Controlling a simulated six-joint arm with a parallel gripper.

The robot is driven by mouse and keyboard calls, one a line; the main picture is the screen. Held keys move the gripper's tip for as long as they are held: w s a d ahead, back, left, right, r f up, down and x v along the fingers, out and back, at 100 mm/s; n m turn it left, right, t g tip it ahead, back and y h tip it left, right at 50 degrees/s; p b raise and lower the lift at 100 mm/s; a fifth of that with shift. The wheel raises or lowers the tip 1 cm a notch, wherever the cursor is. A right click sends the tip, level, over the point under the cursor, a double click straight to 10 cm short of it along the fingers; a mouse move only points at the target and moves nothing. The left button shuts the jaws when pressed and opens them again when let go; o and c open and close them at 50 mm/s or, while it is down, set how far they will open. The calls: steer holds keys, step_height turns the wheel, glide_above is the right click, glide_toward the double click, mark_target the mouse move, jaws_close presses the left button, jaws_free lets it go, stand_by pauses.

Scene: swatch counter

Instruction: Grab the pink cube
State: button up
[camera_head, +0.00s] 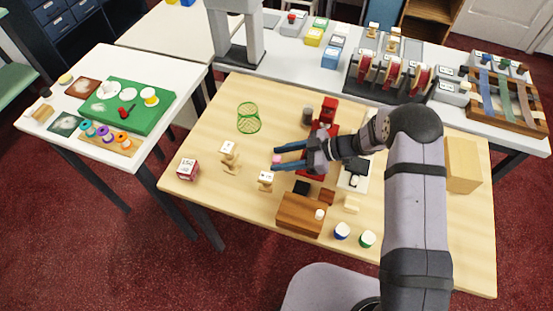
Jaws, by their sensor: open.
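A small pink cube (277,159) sits on the wooden table, seen near the tips of my gripper's fingers. My gripper (276,158) is open, with its two blue fingers spread and pointing left. The pink cube appears between the fingertips in the picture. I cannot tell how high the fingers are above the table or whether they touch the cube.
A green mesh basket (249,118) stands behind to the left. Small wooden stands (229,153) and (265,180) are close by on the left and front. A red device (325,115) is behind the gripper. A wooden box (301,214) sits in front. The table's left part is mostly clear.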

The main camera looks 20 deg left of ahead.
steer(key=shift+c, duration=0.5)
jaws_close()
steer(key=shift+r, duration=0.15)
